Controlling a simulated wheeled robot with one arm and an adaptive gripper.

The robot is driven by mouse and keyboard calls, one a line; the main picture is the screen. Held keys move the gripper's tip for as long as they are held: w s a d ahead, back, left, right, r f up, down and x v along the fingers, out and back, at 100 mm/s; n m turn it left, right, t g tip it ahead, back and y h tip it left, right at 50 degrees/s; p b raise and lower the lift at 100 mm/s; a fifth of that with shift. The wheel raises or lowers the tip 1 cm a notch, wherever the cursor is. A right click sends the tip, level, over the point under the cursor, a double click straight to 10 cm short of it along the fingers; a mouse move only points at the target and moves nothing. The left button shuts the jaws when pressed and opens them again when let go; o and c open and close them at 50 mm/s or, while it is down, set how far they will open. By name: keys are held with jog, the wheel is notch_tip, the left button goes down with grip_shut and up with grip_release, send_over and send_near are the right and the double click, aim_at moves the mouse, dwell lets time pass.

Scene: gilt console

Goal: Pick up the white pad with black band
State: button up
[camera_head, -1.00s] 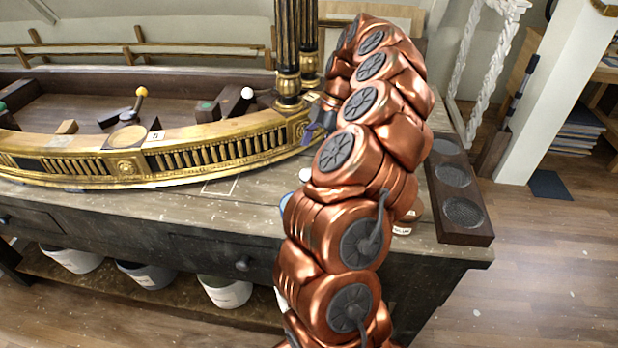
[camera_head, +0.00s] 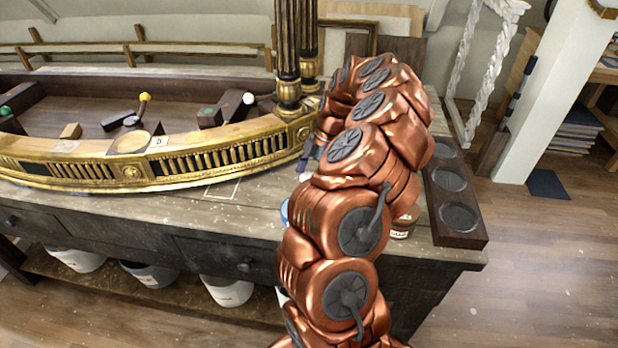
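I cannot make out a white pad with a black band for certain. A small white patch (camera_head: 304,177) shows just under my gripper (camera_head: 307,158), beside my copper arm; it is too small to identify. My gripper is a small dark shape low over the worktop, near the right end of the gilt piece. My arm hides most of it, and its fingers cannot be told open or shut. The arm also covers much of the worktop's right part.
The gilt console piece (camera_head: 130,172) with black columns (camera_head: 288,50) lies along the worktop (camera_head: 215,208). A dark tray with round wells (camera_head: 436,222) stands at the right edge. A blue-rimmed object (camera_head: 284,211) and a labelled jar (camera_head: 401,232) are partly hidden by my arm.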

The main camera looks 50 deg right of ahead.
jog(key=shift+a+f, duration=0.1)
jog(key=shift+f, duration=0.1)
jog(key=c, duration=1)
jog(key=shift+c, duration=0.2)
notch_tip(320, 180, up, 10)
jog(key=b, duration=0.3)
jog(key=o, duration=0.3)
jog(key=c, duration=0.4)
